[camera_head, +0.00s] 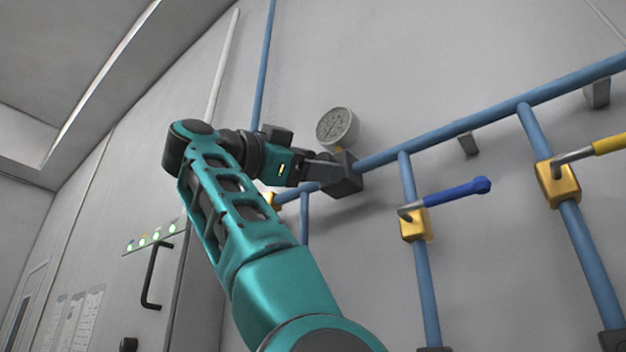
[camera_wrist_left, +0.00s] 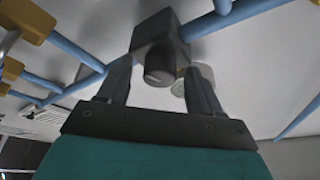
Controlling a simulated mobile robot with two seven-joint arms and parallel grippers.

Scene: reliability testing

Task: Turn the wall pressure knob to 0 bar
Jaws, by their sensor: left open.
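The pressure knob (camera_wrist_left: 159,76) is a dark round stub on a dark square block (camera_wrist_left: 158,38) on the blue pipe. The block (camera_head: 347,178) also shows in the head view, where my gripper hides the knob. A round white-faced pressure gauge (camera_head: 337,126) sits just above the block; its reading is too small to make out. My left gripper (camera_head: 328,172) is at the block. In the left wrist view, its open fingers (camera_wrist_left: 159,82) stand on either side of the knob, with gaps visible. My right gripper is not in view.
Blue pipes (camera_head: 450,131) run along the grey wall. A blue-handled valve (camera_head: 447,197) and a yellow-handled valve (camera_head: 590,150) stick out to the right. At the left is a cabinet with a black handle (camera_head: 151,278) and several green lights (camera_head: 155,237).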

